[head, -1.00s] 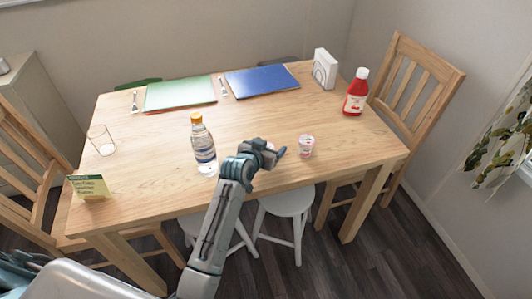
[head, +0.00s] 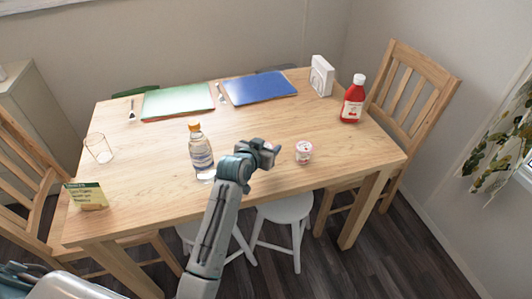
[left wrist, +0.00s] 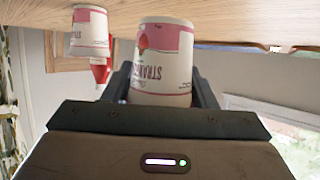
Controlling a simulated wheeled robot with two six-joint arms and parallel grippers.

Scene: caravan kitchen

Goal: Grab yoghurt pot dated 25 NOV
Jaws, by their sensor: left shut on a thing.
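My left gripper (head: 268,152) is near the table's front edge, shut on a pink and white yoghurt pot (left wrist: 165,65). In the left wrist view, which looks upside down, this pot sits between the two fingers; part of a strawberry label shows. In the head view the gripper mostly hides it. A second pink and white pot (head: 304,153) stands on the table just right of the gripper; it also shows in the left wrist view (left wrist: 89,32). I cannot read a date on either pot. I cannot tell whether the held pot touches the table. My right gripper is not in view.
A water bottle (head: 201,156) stands close left of the gripper. A ketchup bottle (head: 352,102) and a white napkin holder (head: 321,76) are at the back right. The table's middle (head: 250,122) is clear.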

